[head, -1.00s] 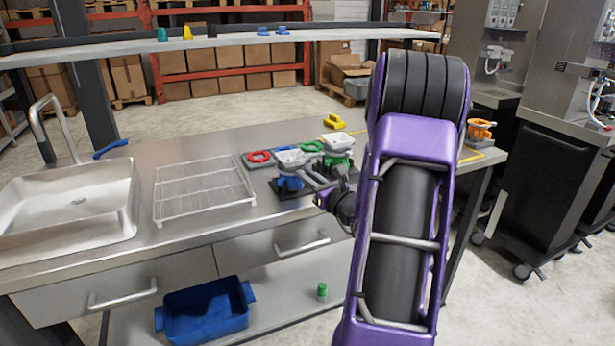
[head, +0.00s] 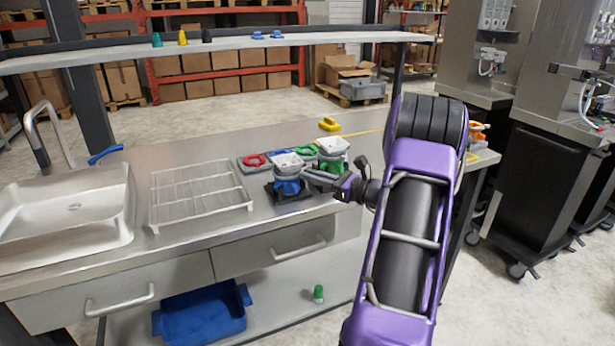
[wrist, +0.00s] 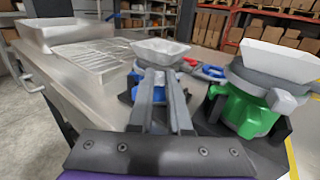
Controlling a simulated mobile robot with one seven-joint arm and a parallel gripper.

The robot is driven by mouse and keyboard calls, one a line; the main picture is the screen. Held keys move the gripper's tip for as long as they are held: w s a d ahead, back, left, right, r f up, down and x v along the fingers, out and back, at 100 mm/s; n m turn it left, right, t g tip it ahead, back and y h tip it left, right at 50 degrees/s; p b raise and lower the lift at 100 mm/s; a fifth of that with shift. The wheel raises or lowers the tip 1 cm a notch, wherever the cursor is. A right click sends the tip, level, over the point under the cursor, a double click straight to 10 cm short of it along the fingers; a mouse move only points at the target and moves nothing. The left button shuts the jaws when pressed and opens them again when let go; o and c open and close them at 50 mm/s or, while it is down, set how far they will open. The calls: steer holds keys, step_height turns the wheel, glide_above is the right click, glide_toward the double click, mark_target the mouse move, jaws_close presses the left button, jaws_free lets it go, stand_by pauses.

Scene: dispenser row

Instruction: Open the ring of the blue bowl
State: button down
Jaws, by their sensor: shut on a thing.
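The blue bowl (head: 287,186) stands on a black base on the steel counter, with a white square hopper (head: 287,162) on top and a grey ring between them. My gripper (head: 308,177) reaches in from the right at ring height. In the wrist view both fingers (wrist: 160,88) point at the blue bowl (wrist: 159,93) and are closed on the ring's handle, which they mostly hide. Whether the ring is open cannot be told.
A green bowl (wrist: 243,112) with its own white hopper (wrist: 280,62) and grey ring stands close on the right. A red ring (head: 256,160) lies behind. A wire rack (head: 198,193) and sink (head: 70,215) are left. A yellow object (head: 329,124) lies at the back.

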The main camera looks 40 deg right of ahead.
steer(key=shift+w+d+n+g+y+p, duration=0.1)
steer(key=shift+w+d+n+g+y, duration=0.1)
steer(key=shift+d+n+g+y, duration=0.4)
steer(key=shift+w+d+n+g+y+p, duration=0.1)
steer(key=shift+w+n+g+y, duration=0.15)
steer(key=shift+n+y, duration=0.5)
steer(key=shift+w+d+n+g+y+p, duration=0.15)
steer(key=shift+d+n+g+y, duration=0.25)
steer(key=shift+y, duration=0.55)
steer(key=shift+a, duration=0.1)
steer(key=c, duration=0.8)
jaws_free()
steer(key=shift+c, duration=0.2)
